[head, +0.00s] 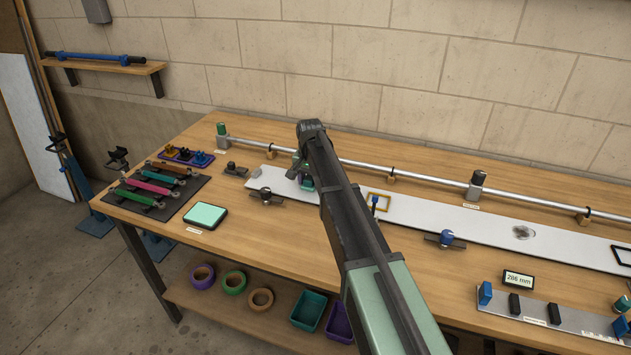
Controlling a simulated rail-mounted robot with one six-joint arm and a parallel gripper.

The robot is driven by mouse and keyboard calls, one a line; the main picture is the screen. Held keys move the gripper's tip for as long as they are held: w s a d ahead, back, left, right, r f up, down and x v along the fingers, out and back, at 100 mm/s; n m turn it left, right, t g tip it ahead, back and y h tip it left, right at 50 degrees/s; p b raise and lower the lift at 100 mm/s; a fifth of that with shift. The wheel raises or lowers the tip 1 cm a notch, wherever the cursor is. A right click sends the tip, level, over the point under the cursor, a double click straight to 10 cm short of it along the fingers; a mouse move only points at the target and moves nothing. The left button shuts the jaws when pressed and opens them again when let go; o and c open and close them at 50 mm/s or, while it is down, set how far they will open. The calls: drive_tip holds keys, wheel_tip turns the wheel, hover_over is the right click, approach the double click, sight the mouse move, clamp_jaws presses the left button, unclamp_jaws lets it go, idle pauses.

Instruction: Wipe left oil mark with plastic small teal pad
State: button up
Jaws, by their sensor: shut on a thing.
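My gripper (303,175) is over the left end of the long white strip (410,211) on the bench. It is shut on a small teal pad (307,184), which shows just under the fingers, low over the strip. My arm hides part of the pad, and I cannot tell whether it touches the strip. No oil mark shows at the left end; the gripper and arm cover part of that area. A grey smudge (522,232) lies on the strip farther right.
A metal rail (400,174) runs behind the strip. Clamps with dark handles (266,196) and blue knobs (445,238) stand at its front edge. A yellow frame (379,201) lies near my arm. A teal-topped black tray (205,214) sits left, beside a dark mat with colored tools (150,192).

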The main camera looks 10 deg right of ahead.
drive_tip(key=shift+w+a, duration=0.75)
drive_tip(key=shift+a, duration=0.3)
drive_tip(key=shift+r, duration=0.1)
wheel_tip(320, 180, up, 6)
drive_tip(key=p, duration=0.6)
wheel_tip(320, 180, up, 3)
drive_tip(key=p, duration=0.3)
drive_tip(key=shift+d, duration=0.1)
